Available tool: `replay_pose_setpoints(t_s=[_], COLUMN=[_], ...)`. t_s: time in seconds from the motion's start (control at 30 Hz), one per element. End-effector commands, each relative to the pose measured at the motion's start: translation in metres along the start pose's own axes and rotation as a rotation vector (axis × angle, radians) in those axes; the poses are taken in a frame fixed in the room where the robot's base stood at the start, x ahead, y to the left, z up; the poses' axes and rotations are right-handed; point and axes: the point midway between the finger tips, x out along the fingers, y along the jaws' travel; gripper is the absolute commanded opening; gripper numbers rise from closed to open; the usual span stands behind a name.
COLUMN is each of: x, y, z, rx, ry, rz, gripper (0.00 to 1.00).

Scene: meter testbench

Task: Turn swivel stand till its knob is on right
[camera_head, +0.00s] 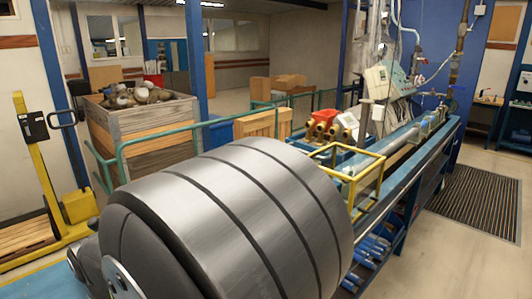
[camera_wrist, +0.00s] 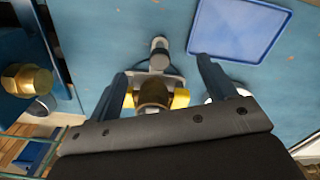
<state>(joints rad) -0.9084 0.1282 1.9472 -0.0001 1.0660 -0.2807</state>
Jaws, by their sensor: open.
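In the wrist view my gripper (camera_wrist: 161,68) is open, with its two dark blue fingers spread apart. Between and beyond them is what looks like the swivel stand (camera_wrist: 148,74), with a grey plate, yellow parts at its sides and a dark brown round part in the middle. A short pale grey post with a dark collar, possibly its knob (camera_wrist: 160,46), points toward the top of the picture. The gripper body hides the stand's near side. I cannot tell whether a finger touches it. In the head view a large grey arm link of mine hides the gripper and the stand.
A blue tray (camera_wrist: 238,27) lies on the blue bench at the right of the wrist view. A brass fitting (camera_wrist: 28,80) is at the left. In the head view, a yellow frame (camera_head: 349,178) and red-and-brass meters (camera_head: 325,124) stand on the bench behind my arm.

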Motion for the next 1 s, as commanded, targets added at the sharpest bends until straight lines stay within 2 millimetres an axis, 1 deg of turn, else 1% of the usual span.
replay_pose_setpoints(t_s=[0.33, 1.0], x=[0.002, 0.022], y=[0.0, 0.0], z=[0.0, 0.0], rx=[0.0, 0.0], ry=[0.0, -0.001], rz=[0.0, 0.0], gripper=[0.76, 0.76])
